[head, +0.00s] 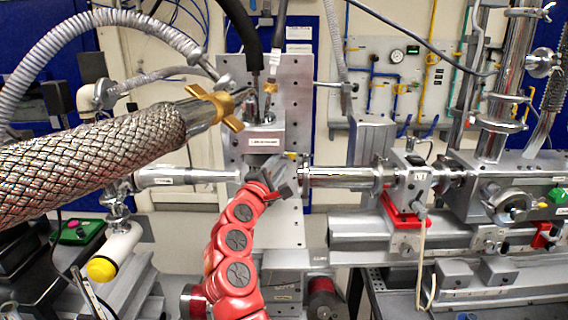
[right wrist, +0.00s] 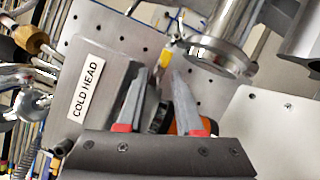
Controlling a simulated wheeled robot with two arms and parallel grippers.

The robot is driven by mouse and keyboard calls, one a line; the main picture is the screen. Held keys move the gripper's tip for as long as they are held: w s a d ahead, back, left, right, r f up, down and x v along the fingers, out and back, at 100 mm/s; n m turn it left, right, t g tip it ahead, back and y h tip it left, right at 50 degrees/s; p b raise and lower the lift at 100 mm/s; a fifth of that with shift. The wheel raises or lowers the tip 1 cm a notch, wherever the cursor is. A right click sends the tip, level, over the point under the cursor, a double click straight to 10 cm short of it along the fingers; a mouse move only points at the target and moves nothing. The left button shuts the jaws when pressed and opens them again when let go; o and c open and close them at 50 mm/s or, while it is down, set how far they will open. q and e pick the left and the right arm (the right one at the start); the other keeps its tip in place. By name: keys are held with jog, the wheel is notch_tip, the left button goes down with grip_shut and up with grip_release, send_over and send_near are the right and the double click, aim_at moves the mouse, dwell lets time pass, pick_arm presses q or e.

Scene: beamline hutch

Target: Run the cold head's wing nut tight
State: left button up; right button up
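The cold head (head: 264,140) is a grey block with a white label on an upright perforated plate; the label reads COLD HEAD in the right wrist view (right wrist: 88,85). A brass wing nut (head: 226,108) sits at the end of a thick braided hose (head: 95,165), up and left of the block. My right gripper (head: 277,178), on a red arm, is just below the block. Its two grey fingers (right wrist: 157,88) are apart, with nothing clearly held between them. The wing nut is not clearly identifiable in the right wrist view. My left gripper is out of view.
A metal beam pipe (head: 340,178) runs right of the cold head, another (head: 185,176) left. Cables and a black hose (head: 246,35) come down from above. A small yellow part (right wrist: 167,57) is beyond my fingers. The perforated plate (head: 292,95) stands close behind.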

jog(key=shift+s+a+r, duration=0.1)
grip_shut()
dwell(1.3)
